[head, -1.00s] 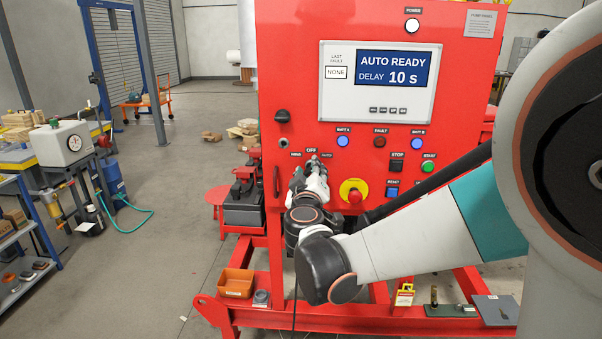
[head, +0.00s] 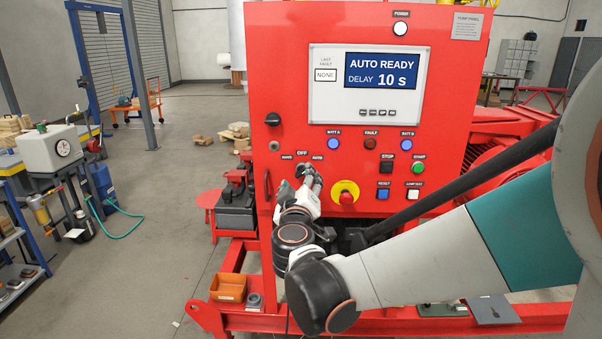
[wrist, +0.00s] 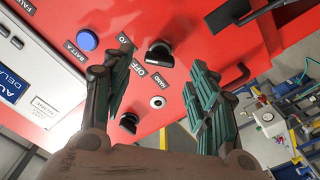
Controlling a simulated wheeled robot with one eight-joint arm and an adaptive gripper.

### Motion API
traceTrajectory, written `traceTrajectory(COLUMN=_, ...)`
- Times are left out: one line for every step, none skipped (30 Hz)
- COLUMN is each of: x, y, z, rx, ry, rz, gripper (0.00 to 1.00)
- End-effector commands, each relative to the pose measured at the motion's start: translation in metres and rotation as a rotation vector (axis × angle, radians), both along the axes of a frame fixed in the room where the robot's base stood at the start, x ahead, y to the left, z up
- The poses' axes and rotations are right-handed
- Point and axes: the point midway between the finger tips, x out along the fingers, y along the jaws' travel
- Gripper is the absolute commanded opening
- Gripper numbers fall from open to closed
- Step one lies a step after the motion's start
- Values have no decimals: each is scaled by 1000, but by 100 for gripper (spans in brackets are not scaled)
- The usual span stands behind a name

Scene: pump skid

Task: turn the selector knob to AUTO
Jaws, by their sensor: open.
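The selector knob (wrist: 160,52) is black and sits on the red panel among the OFF, HAND and partly covered AUTO labels. I cannot tell for sure which label its pointer faces. In the head view the knob (head: 303,170) shows just below the OFF label, above my fingers. My gripper (wrist: 158,68) is open, its fingers spread on either side in front of the panel, with nothing held. In the head view my gripper (head: 308,188) is just below the knob; contact cannot be told.
A second black knob (head: 273,119) and a round key switch (head: 274,145) are up and left of the selector. A red emergency stop (head: 346,197) on a yellow disc is close at right. The panel screen (head: 382,72) reads AUTO READY, DELAY 10 s.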

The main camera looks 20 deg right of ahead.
Motion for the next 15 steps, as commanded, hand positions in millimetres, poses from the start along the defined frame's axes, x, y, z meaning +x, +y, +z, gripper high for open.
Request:
traceTrajectory(x=-10, y=3, z=0, rx=0, ry=0, rz=3, gripper=53)
traceTrajectory(x=-14, y=5, z=0, rx=0, ry=0, rz=3, gripper=53)
traceTrajectory(x=-18, y=6, z=0, rx=0, ry=0, rz=3, gripper=53)
traceTrajectory(x=-22, y=7, z=0, rx=0, ry=0, rz=3, gripper=53)
traceTrajectory(x=-24, y=7, z=0, rx=0, ry=0, rz=3, gripper=53)
traceTrajectory(x=-27, y=8, z=0, rx=0, ry=0, rz=2, gripper=53)
traceTrajectory(x=-28, y=9, z=0, rx=0, ry=0, rz=2, gripper=53)
traceTrajectory(x=-29, y=9, z=0, rx=0, ry=0, rz=1, gripper=53)
traceTrajectory(x=-30, y=9, z=0, rx=0, ry=0, rz=1, gripper=53)
traceTrajectory(x=-31, y=9, z=0, rx=0, ry=0, rz=1, gripper=53)
traceTrajectory(x=-31, y=9, z=0, rx=0, ry=0, rz=1, gripper=53)
traceTrajectory(x=-31, y=9, z=0, rx=0, ry=0, rz=1, gripper=53)
traceTrajectory(x=-31, y=9, z=0, rx=0, ry=0, rz=1, gripper=53)
traceTrajectory(x=-31, y=9, z=0, rx=0, ry=0, rz=1, gripper=53)
traceTrajectory(x=-31, y=9, z=0, rx=0, ry=0, rz=1, gripper=53)
